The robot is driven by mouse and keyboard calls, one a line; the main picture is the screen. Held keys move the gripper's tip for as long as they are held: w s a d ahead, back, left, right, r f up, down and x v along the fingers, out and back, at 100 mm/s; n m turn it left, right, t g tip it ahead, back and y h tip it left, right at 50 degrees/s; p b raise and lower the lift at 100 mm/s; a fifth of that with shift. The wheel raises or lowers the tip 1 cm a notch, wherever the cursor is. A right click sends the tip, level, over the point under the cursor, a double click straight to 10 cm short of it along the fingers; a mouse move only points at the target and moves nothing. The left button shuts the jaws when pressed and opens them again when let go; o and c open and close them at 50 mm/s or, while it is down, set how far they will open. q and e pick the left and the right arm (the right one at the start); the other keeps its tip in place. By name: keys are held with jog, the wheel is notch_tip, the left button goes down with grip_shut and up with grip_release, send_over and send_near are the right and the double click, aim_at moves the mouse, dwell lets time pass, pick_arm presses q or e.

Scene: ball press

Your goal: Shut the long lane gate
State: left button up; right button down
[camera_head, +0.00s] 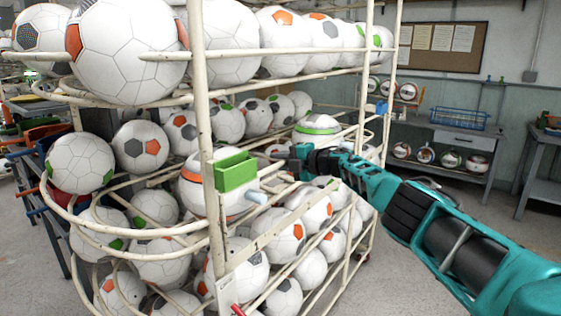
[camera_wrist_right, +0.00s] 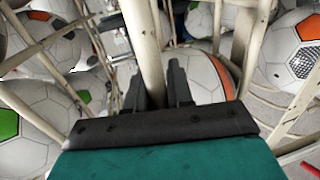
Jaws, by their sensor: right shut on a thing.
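The ball rack is made of cream metal bars (camera_head: 201,110) with curved lanes full of soccer balls. My right gripper (camera_head: 294,164) reaches into the rack from the right, at the middle level. In the wrist view my right gripper (camera_wrist_right: 159,88) has its two dark fingers on either side of a cream bar (camera_wrist_right: 150,45) and is shut on it. I cannot tell for sure which bar is the long lane gate. A green block (camera_head: 236,171) and a light blue knob (camera_head: 256,197) sit on the rack's near side. My left gripper is not in view.
Soccer balls (camera_head: 128,50) crowd every level close around the bars. A red knob (camera_head: 237,310) is low at the front and a blue one (camera_head: 381,108) is at the far post. A workbench (camera_head: 455,133) stands behind. Bare floor lies to the right.

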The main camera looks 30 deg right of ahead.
jog(key=shift+s+a+f, duration=0.1)
jog(key=shift+a+f, duration=0.05)
jog(key=shift+f, duration=0.3)
jog(key=shift+s+a+f, duration=0.1)
jog(key=shift+a+f, duration=0.05)
jog(key=shift+f, duration=0.3)
jog(key=c, duration=1.1)
grip_release()
jog(key=shift+w+f, duration=0.1)
jog(key=shift+w, duration=0.05)
jog(key=shift+d, duration=0.1)
jog(key=shift+d, duration=0.1)
